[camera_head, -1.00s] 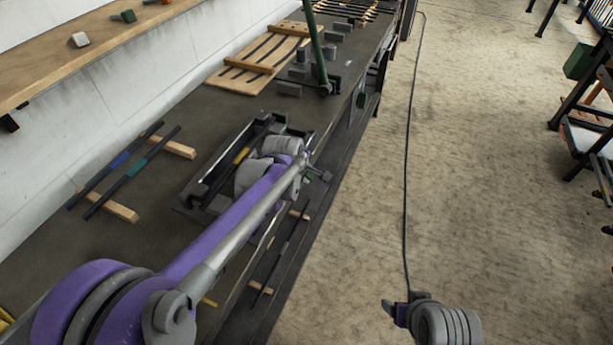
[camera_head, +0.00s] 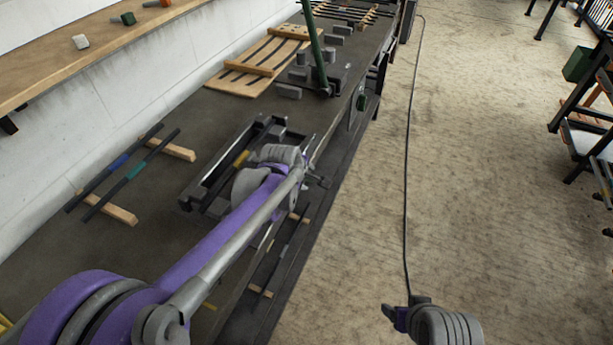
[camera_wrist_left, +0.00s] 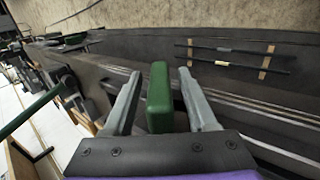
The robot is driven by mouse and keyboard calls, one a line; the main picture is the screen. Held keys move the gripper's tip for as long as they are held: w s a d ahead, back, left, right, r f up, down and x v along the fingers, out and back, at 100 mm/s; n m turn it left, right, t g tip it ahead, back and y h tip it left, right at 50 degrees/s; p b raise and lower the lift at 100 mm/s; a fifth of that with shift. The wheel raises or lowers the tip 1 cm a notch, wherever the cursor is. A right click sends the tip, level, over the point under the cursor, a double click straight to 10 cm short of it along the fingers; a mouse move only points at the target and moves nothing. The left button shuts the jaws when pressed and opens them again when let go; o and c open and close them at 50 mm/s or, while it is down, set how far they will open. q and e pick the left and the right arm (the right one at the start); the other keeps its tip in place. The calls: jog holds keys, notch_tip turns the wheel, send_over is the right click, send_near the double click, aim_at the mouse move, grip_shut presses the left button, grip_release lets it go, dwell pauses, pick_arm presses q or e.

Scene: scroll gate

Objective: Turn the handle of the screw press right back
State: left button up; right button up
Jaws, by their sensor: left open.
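In the left wrist view a green grip (camera_wrist_left: 159,97), seen as a narrow upright block, stands between the two grey fingers of my left gripper (camera_wrist_left: 157,100). The fingers are open, with a gap on each side of the grip. In the head view my left gripper (camera_head: 318,178) is at the bench's front edge, and my wrist hides what it surrounds. I cannot tell from these frames which body the green grip is joined to. My right gripper (camera_head: 397,314) hangs over the floor at the bottom, its fingers too small to judge.
On the bench (camera_head: 160,240) lie a dark frame (camera_head: 212,178), two rods (camera_head: 130,172) on wooden strips and a slatted wooden board (camera_head: 250,72). A long green lever (camera_head: 316,48) stands farther back among grey blocks. The floor (camera_head: 480,180) to the right is largely clear.

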pick_arm(q)
jog(key=v, duration=1)
jog(key=shift+s+r+p, duration=0.2)
jog(key=shift+r+p, duration=0.1)
jog(key=shift+r, duration=0.05)
jog(key=shift+a, duration=0.1)
